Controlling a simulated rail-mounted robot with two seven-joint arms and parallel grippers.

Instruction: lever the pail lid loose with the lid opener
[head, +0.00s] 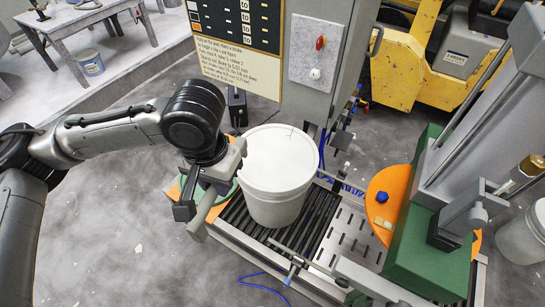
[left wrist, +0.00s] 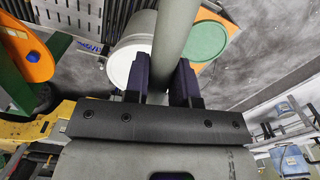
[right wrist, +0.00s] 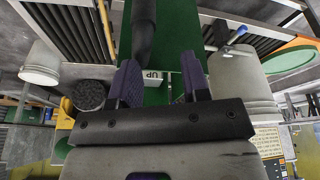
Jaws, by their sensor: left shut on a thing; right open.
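The white pail (head: 272,207) stands upright on the roller bed, and its white lid (head: 278,155) lies on its top. My left gripper (head: 187,208) is left of the pail. It is shut on a grey bar, the lid opener (head: 201,222), held tilted. In the left wrist view the opener (left wrist: 176,32) runs between the fingers and crosses in front of the pail (left wrist: 147,25). I cannot tell whether it touches the lid. In the right wrist view my right gripper (right wrist: 162,84) is open, with the pail (right wrist: 243,82) to its right. I cannot clearly pick it out in the head view.
A green disc (left wrist: 206,40) lies on an orange-edged board beside the pail. The roller bed (head: 315,215) meets a slotted plate (head: 352,238). An orange disc (head: 381,210) and a green machine body (head: 425,255) stand right. Another pail (head: 518,240) is far right. Floor at lower left is clear.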

